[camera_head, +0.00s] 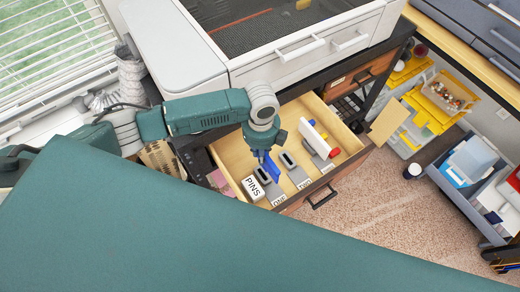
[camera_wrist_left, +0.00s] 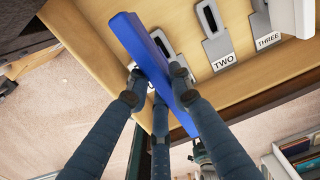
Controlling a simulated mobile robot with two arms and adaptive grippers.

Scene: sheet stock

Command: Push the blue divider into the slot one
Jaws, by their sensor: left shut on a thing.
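My left gripper (camera_head: 266,155) is over the open drawer, shut on the blue divider (camera_head: 271,168). In the left wrist view the divider (camera_wrist_left: 152,62) is a long flat blue bar between the fingers (camera_wrist_left: 154,85), lying at a slant. The slot one holder (camera_head: 263,176) is grey, with the label ONE (camera_head: 279,201) at its front. In the left wrist view the divider and fingers hide most of slot one. I cannot tell whether the divider touches its slot. The slot two holder (camera_head: 288,161) is empty.
A white PINS box (camera_head: 253,187) sits beside slot one at the left. The drawer front (camera_head: 335,188) has a dark handle. A white printer-like machine (camera_head: 290,45) stands above the drawer.

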